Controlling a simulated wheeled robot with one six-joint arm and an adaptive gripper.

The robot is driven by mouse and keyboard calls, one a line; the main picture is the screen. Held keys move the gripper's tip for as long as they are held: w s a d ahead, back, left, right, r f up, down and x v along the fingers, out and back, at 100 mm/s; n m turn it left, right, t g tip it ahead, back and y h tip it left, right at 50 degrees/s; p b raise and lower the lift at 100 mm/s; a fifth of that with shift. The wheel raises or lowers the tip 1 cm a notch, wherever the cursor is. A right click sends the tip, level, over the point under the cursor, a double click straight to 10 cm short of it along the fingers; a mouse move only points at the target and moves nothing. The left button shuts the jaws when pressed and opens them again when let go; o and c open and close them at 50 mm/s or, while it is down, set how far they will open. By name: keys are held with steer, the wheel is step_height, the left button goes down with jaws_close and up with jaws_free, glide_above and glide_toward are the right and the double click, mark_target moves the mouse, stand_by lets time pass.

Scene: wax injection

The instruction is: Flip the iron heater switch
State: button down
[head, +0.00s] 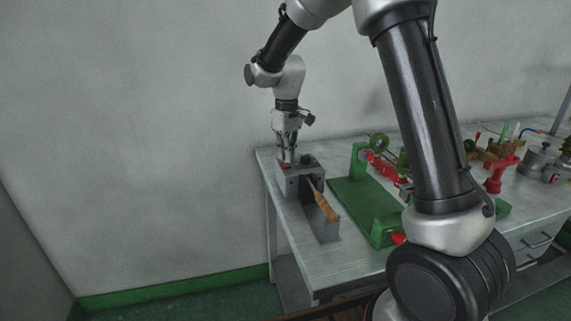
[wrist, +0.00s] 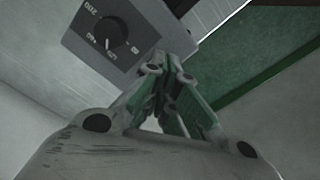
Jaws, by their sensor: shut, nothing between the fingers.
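The iron heater (head: 294,184) is a grey metal box at the left end of the workbench. A small red spot, which looks like its switch (head: 286,165), shows on its top near my fingertips. A soldering-type iron with a wooden handle (head: 327,208) rests in the grey holder in front of the box. My gripper (head: 288,158) points down over the box, its fingers closed and empty; I cannot tell whether they touch it. In the wrist view, the heater's panel (wrist: 85,42) with a black dial (wrist: 111,31) lies beyond my fingers (wrist: 168,75). The switch is hidden there.
The grey workbench (head: 338,260) carries a green fixture (head: 362,209) with red clamps, right of the heater. A red stand (head: 497,175) and several small tools stand farther right. A bare wall is behind, and open floor lies left of the bench.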

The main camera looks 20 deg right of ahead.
mark_target(286, 165)
steer(key=shift+f, duration=0.9)
stand_by(0.3)
steer(key=shift+r, duration=3.5)
